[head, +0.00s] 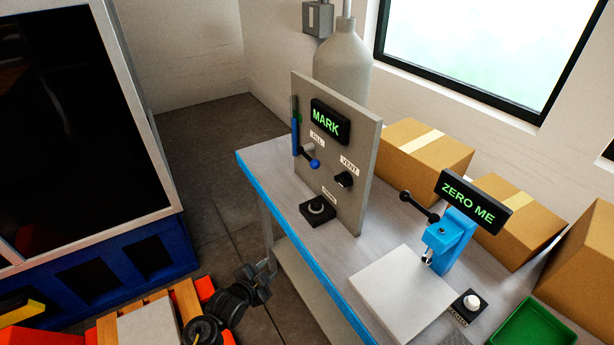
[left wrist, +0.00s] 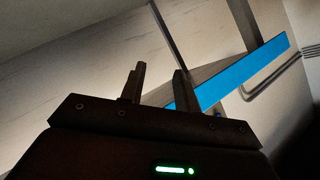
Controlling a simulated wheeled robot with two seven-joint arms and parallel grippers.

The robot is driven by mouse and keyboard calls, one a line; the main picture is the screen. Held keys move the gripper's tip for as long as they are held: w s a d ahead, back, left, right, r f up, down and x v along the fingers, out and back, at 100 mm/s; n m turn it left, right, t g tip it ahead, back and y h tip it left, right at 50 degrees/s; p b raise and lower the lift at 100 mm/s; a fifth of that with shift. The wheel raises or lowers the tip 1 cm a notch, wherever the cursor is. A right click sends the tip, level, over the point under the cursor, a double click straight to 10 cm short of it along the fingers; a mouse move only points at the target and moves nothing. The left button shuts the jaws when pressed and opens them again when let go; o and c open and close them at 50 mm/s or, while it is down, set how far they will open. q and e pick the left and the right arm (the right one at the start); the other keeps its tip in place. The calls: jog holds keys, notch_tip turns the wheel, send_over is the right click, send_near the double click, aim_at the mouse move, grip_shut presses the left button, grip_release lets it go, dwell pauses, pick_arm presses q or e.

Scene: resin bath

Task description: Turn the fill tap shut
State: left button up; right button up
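The fill tap (head: 309,159) is a dark lever with a blue ball end, on the upright grey panel (head: 340,208) below the FILL label. The lever points down and to the right in the head view. My left gripper (head: 262,277) is low beside the bench's left edge, well below the tap and apart from it. In the left wrist view its two fingers (left wrist: 159,84) stand apart with nothing between them. The tap cannot be made out in that view. My right gripper is not in view.
A black VENT knob (head: 344,180) sits right of the tap. A round control (head: 318,208) is at the panel's foot. The bench (head: 290,178) has a blue edge. A blue press (head: 447,236), cardboard boxes (head: 424,150) and a green tray (head: 535,328) stand right.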

pick_arm(q)
jog(key=w+d+r+m+t+h, duration=0.1)
jog(key=w+r+m+t, duration=0.15)
jog(key=r, duration=0.45)
jog(key=w+d+r+m+t+h, duration=0.1)
jog(key=w+d+r+m, duration=0.15)
jog(key=r, duration=0.45)
jog(key=m+t+h+b, duration=0.2)
jog(key=m+h, duration=0.2)
jog(key=m, duration=0.2)
send_near(308, 157)
jog(key=shift+n, duration=0.3)
jog(key=p+x, duration=0.1)
jog(key=x, duration=0.5)
jog(key=p+x, duration=0.1)
jog(key=x, duration=0.3)
jog(key=shift+d+f+p, duration=0.15)
jog(key=shift+f+p, duration=0.1)
jog(key=shift+p, duration=0.05)
grip_shut()
jog(key=shift+f, duration=0.1)
